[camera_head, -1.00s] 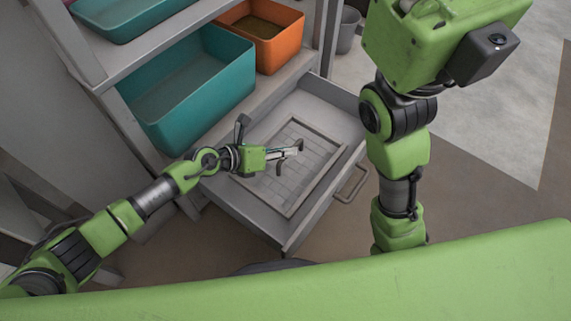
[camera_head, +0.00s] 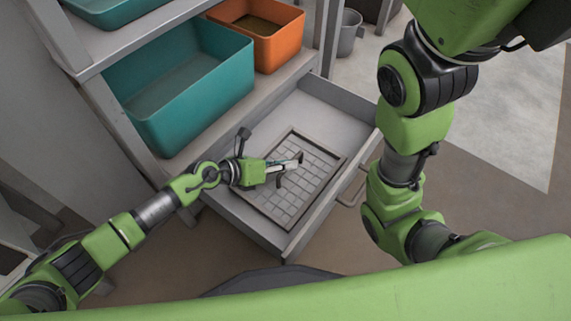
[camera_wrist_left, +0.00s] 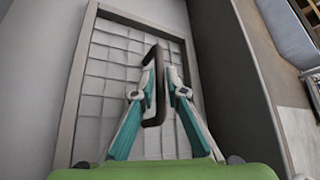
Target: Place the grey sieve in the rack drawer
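The grey sieve (camera_head: 263,208) is a flat rectangular frame with a grid mesh and a dark handle. It lies inside the pulled-out rack drawer (camera_head: 325,110), within its walls. Its frame also shows in the left wrist view (camera_wrist_left: 74,105). My left gripper (camera_head: 283,168) is over the middle of the sieve. In the left wrist view its two fingers (camera_wrist_left: 161,80) stand apart on either side of the dark handle (camera_wrist_left: 155,92), with a small gap at the right finger. My right arm is at the right; its gripper is out of view.
A teal bin (camera_head: 190,100) and an orange bin (camera_head: 262,50) stand on the rack shelf above the drawer. Another teal bin (camera_head: 105,10) is higher up. A grey bucket (camera_head: 348,35) stands on the floor behind. The drawer has a front handle (camera_head: 352,188).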

